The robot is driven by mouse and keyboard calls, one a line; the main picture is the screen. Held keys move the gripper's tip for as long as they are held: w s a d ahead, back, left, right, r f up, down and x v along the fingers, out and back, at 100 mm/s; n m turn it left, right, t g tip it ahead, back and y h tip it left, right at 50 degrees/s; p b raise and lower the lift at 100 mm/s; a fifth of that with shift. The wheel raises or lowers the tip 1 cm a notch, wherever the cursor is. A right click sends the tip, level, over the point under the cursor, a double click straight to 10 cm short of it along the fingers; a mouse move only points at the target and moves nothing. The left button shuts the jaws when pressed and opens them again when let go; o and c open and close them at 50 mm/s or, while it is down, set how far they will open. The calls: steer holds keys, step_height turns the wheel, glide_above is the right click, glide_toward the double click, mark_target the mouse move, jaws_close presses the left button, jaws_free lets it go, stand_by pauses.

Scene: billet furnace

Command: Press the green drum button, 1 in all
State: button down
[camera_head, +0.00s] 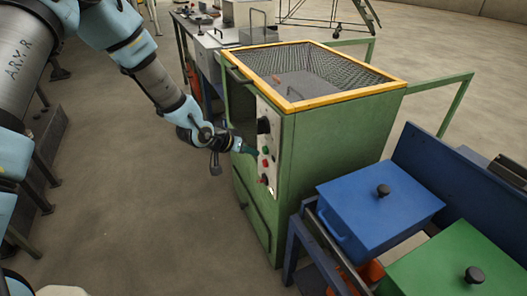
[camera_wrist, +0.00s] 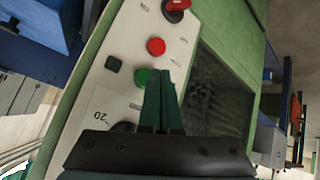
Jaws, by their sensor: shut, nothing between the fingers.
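The green drum button (camera_wrist: 143,77) is a round button on a pale control panel (camera_wrist: 100,103) in the wrist view. It sits just left of my fingertips and is partly covered by them. My gripper (camera_wrist: 160,74) is shut and empty, with its dark green fingers reaching over the panel. I cannot tell whether the fingertips touch the button. In the head view, the panel (camera_head: 272,140) is on the left face of a green machine (camera_head: 330,145), and my gripper (camera_head: 253,152) is close in front of it.
A red button (camera_wrist: 156,46), a black square button (camera_wrist: 113,63) and a red knob (camera_wrist: 175,6) are close by on the panel. A dark window (camera_wrist: 215,90) lies right of my fingers. A blue box (camera_head: 378,205) and a green box (camera_head: 460,265) stand beside the machine.

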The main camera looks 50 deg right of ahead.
steer(key=shift+d, duration=0.15)
steer(key=shift+s+d, duration=0.15)
steer(key=shift+d, duration=0.1)
